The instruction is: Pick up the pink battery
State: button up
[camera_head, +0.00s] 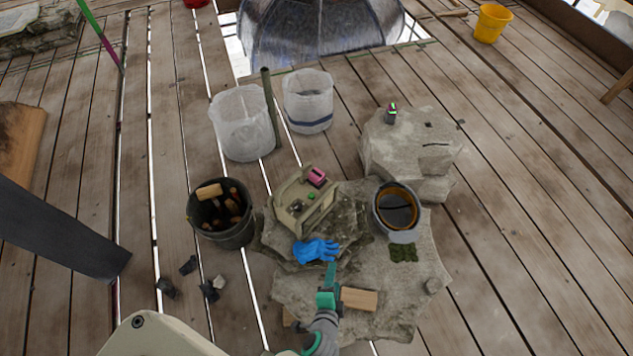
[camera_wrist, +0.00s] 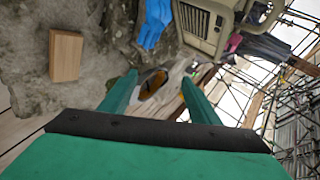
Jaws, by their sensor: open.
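The pink battery (camera_head: 316,176) lies on top of a beige box-like object (camera_head: 292,212), which stands on a stone slab. In the wrist view a small pink patch (camera_wrist: 233,43) shows beside the beige object (camera_wrist: 203,22), partly hidden by it. My gripper (camera_head: 331,270) is teal and is nearer the camera than the beige object, apart from the battery. In the wrist view my gripper (camera_wrist: 159,90) has its two fingers spread, with nothing held between them.
A blue glove (camera_head: 316,250) lies between my gripper and the beige object. A wooden block (camera_head: 359,299) is beside my gripper. A black bucket (camera_head: 238,238) with contents stands left, a grey bucket (camera_head: 404,236) right. Two whitish translucent containers (camera_head: 240,130) stand behind.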

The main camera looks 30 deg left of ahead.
jog(key=w+a+f+m+g+y, duration=0.2)
jog(key=w+a+f+m+y, duration=0.15)
jog(key=w+a, duration=0.4)
jog(key=m+g+y, duration=0.5)
jog(key=g+y, duration=0.1)
jog(key=y, duration=0.1)
send_near(317, 173)
jog(key=x, duration=0.4)
jog(key=shift+s+a+f, duration=0.15)
jog(key=shift+a, duration=0.2)
jog(key=shift+x, duration=2.75)
jog(key=shift+f, duration=0.1)
jog(key=c, duration=1.3)
jog(key=shift+d, duration=0.1)
grip_shut()
